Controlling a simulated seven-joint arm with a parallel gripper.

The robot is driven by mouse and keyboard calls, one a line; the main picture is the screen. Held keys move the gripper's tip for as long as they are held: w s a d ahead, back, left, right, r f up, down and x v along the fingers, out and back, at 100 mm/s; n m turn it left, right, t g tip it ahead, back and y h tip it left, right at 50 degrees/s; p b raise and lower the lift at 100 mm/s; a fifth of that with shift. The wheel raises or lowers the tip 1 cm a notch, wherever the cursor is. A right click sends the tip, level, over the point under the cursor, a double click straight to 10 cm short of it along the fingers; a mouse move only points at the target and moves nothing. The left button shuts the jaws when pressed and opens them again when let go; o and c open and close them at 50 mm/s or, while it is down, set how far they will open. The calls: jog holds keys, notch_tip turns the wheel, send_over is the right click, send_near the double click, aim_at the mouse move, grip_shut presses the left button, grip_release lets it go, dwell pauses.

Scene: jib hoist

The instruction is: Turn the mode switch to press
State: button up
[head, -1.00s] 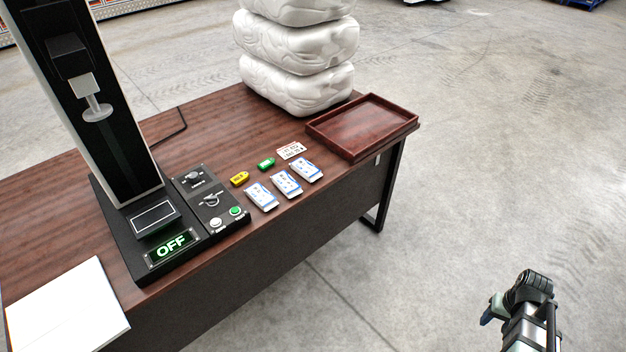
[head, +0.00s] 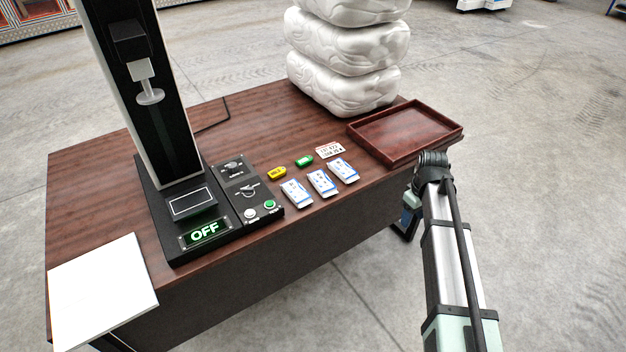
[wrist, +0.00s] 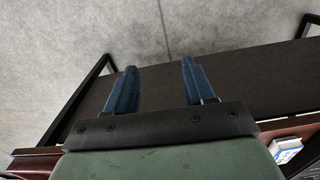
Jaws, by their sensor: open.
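The control panel (head: 258,212) stands on the desk beside the black column, with two small rotary switches on it. The upper switch (head: 233,166) and the lower switch with a pointer lever (head: 249,189) are too small for me to read their labels, so I cannot tell which is the mode switch or where it points. A white button (head: 250,213) and a green button (head: 269,204) sit below them. The display (head: 204,232) reads OFF in green. My gripper shows in the wrist view (wrist: 158,88), open and empty, its blue fingers apart in front of the desk's dark side panel.
Several blue-white packets (head: 321,182), a yellow tag (head: 277,173) and a green tag (head: 304,160) lie right of the panel. A red-brown tray (head: 443,133) is at the desk's right end, white sacks (head: 345,75) behind. A white sheet (head: 100,285) lies at left.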

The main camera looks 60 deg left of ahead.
jog(key=s+a+r+n, duration=0.45)
jog(key=s+a, duration=0.35)
jog(key=a, duration=0.4)
jog(key=n, duration=0.8)
send_near(249, 188)
notch_tip(249, 188, down, 9)
jog(key=shift+r, duration=0.15)
jog(key=shift+c, duration=0.2)
grip_shut()
